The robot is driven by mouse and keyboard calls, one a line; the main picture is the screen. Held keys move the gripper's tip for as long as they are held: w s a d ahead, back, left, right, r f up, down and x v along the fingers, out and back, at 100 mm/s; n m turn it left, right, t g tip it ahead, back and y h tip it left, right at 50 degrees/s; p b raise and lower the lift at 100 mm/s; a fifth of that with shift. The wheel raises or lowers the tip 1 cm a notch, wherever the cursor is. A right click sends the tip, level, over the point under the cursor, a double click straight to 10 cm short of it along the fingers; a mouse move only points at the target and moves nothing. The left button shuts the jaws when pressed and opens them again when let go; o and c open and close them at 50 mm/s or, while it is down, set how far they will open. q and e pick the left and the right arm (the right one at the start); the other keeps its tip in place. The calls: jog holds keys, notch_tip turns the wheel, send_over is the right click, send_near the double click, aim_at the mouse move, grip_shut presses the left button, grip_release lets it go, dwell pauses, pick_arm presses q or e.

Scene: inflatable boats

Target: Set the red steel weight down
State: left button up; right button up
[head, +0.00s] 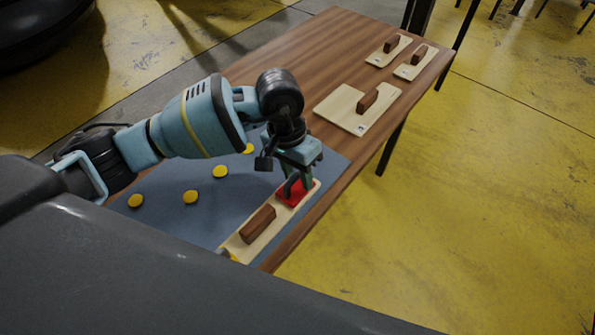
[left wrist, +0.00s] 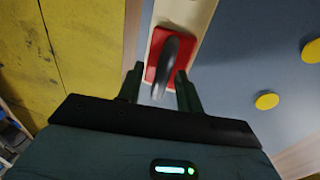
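The red steel weight (head: 291,193) is a red block with a grey curved handle. It rests on one end of a long pale wooden board (head: 236,246) that also bears a brown block (head: 258,223). My left gripper (head: 291,183) points down over the weight. In the left wrist view the red weight (left wrist: 151,73) lies just beyond the fingers (left wrist: 160,88). The handle stands between them, with a visible gap on its left side, so the gripper looks open around it. Contact on the handle's right side is unclear. My right gripper is not in view.
The board lies on a blue-grey mat (head: 165,215) with several yellow discs (head: 220,171). The mat is on a brown wooden table (head: 330,45). Three other pale boards with brown blocks, one of them large (head: 345,105), lie toward the far end. Bare tabletop separates them from the mat.

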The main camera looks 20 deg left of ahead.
pick_arm(q)
jog(key=shift+r, duration=0.25)
notch_tip(320, 180, up, 12)
jog(key=a, duration=0.2)
jog(key=shift+w+f+b, duration=0.2)
jog(key=shift+w+b, duration=0.2)
jog(key=shift+b, duration=0.05)
dwell(0.3)
